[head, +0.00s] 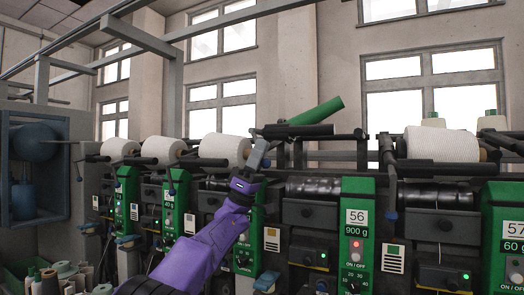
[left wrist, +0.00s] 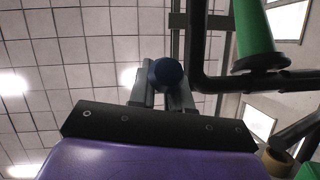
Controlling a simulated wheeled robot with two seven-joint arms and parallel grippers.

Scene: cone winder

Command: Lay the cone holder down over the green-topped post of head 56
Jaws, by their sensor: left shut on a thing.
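The cone holder (head: 298,130) of head 56 is a dark bar frame, raised, with a bare green tube (head: 318,112) tilted up to the right. The green tube also shows in the left wrist view (left wrist: 252,28), beside the holder's dark bent bar (left wrist: 197,60). My left gripper (head: 262,144) is at the left end of the holder. In the left wrist view its grey fingers are shut on the holder's handle, with a dark blue round knob (left wrist: 167,72) between them. The green-topped post (head: 358,187) of head 56 stands lower right of the gripper. My right gripper is not in view.
White yarn packages sit on neighbouring heads, left (head: 225,148) and right (head: 442,144). A black roller (head: 325,187) lies below the raised holder. Head 57's green post (head: 503,205) stands at the far right. A bin of cones (head: 50,278) is at the lower left.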

